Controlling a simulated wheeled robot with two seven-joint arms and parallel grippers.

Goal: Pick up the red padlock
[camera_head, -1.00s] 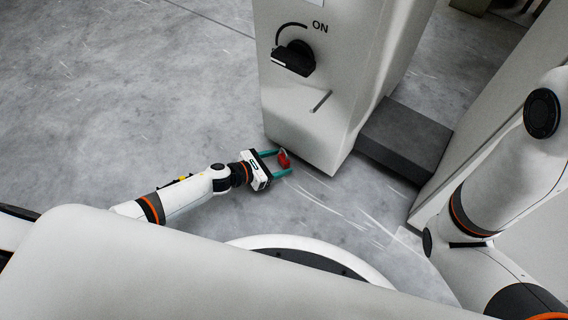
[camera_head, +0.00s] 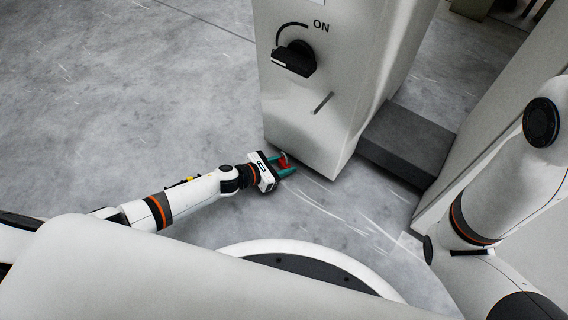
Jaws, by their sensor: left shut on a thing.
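The red padlock (camera_head: 284,161) is small and sits between the green fingers of my left gripper (camera_head: 284,165), close to the lower left corner of the pale machine cabinet. My left gripper is shut on it. The fingers hide part of the padlock, and I cannot tell whether it touches the floor. My right arm shows at the right edge of the view, but its gripper is out of view.
The pale cabinet (camera_head: 315,125) stands just behind the gripper, with a black rotary switch (camera_head: 294,59) marked ON and a slot below it. A dark grey block (camera_head: 405,143) lies to its right. The concrete floor (camera_head: 130,110) at left is clear.

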